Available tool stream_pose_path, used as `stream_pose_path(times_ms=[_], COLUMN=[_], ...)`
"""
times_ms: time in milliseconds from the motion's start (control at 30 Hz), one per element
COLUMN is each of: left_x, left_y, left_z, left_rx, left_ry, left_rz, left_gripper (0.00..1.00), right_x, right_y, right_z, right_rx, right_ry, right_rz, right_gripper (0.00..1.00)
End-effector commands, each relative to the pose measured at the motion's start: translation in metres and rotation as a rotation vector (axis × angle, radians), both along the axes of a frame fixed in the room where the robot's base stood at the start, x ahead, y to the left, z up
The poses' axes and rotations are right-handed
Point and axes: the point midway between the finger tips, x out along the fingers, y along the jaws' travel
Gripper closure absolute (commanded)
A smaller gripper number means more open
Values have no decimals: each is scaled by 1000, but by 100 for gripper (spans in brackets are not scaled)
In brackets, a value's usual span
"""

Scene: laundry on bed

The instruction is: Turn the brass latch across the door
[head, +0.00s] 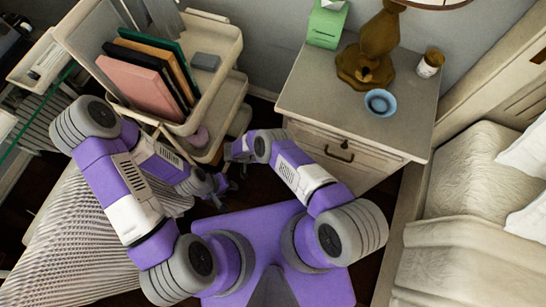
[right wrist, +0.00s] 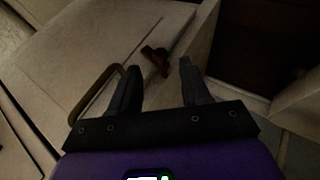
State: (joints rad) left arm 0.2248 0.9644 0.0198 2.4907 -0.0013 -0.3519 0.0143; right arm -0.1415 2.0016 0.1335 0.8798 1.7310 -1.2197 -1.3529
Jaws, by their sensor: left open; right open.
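In the right wrist view, the latch (right wrist: 155,58) is a small dark brown-red piece on a pale cabinet front (right wrist: 98,48), close to its edge. My right gripper (right wrist: 159,66) is open, with its two dark fingers apart. The latch shows between and just beyond the fingertips; I cannot tell whether they touch it. In the head view I cannot make out the latch. My left gripper (head: 221,183) is open and holds nothing that I can see, low between the cart and the nightstand (head: 300,98).
A brass handle (right wrist: 92,98) stands out beside my right gripper's left finger. The nightstand carries a lamp (head: 368,62), a blue bowl (head: 380,102), a jar (head: 430,63) and a green box (head: 326,24). A cart (head: 222,45) with books is left; a bed (head: 470,180) is right.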

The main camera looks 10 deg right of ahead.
Motion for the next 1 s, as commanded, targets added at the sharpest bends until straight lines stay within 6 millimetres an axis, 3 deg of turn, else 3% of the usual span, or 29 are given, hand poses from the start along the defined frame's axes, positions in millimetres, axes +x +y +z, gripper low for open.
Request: stream_pose_path(times_ms=[233, 667, 867, 1000], left_x=[0, 0, 0, 0], left_y=[0, 0, 0, 0], left_z=[6, 6, 6, 6], left_rx=[0, 0, 0, 0], left_ry=[0, 0, 0, 0], left_rz=[0, 0, 0, 0], left_gripper=[57, 57, 57, 57], right_x=[0, 4, 42, 68], right_y=[20, 19, 2, -11], right_z=[24, 27, 45, 69], right_rx=[-1, 3, 77, 222], right_ry=[0, -15, -169, -301], right_rz=[0, 7, 94, 195], right_gripper=[53, 53, 53, 53])
